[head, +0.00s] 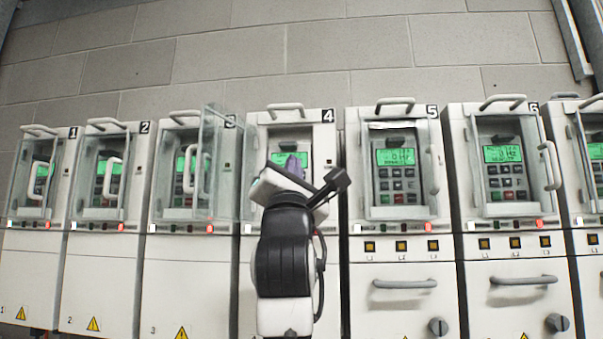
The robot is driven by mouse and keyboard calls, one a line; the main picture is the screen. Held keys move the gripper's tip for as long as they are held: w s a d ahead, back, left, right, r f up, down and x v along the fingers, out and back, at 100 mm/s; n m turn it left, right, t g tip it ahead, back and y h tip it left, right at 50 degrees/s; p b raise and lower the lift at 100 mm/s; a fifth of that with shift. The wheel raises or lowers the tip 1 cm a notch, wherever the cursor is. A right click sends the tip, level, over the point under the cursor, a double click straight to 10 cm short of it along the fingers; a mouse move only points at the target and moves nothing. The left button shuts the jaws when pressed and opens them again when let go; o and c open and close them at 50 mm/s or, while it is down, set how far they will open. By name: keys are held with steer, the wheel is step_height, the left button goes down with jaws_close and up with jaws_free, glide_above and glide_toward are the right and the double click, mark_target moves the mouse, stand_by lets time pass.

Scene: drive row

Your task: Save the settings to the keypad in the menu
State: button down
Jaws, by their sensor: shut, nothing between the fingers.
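Drive 4 (325,150) is a white cabinet in the middle of the row. Its keypad has a green lit screen (278,157), mostly hidden behind my arm, so its text and keys cannot be read. A clear door (222,150) stands swung out at the left side of drive 4, overlapping drive 3. My gripper (291,163) is in front of drive 4's keypad, largely hidden by my own wrist. It is shut and empty. Whether its tips touch a key cannot be told.
Drive 5 (360,240) and drive 6 (470,240), right, have keypads behind clear doors with side handles (433,170). Drives 1 (25,270), 2 (100,270) and 3 (180,270) stand left. Red lamps show on several drives. A block wall (230,50) is behind.

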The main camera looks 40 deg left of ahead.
steer(key=w+a+p, duration=0.3)
steer(key=w, duration=0.2)
steer(key=shift+w+a, duration=0.3)
steer(key=shift+w, duration=0.05)
stand_by(1.8)
steer(key=shift+w+a+p, duration=0.2)
steer(key=shift+w+p, duration=0.1)
steer(key=shift+w, duration=0.1)
steer(key=shift+w+a+p, duration=0.2)
steer(key=shift+w+p, duration=0.05)
steer(key=shift+p, duration=0.05)
stand_by(0.6)
steer(key=shift+s+d+b, duration=0.3)
steer(key=shift+s+d, duration=0.15)
steer(key=shift+s, duration=0.2)
steer(key=shift+a, duration=0.1)
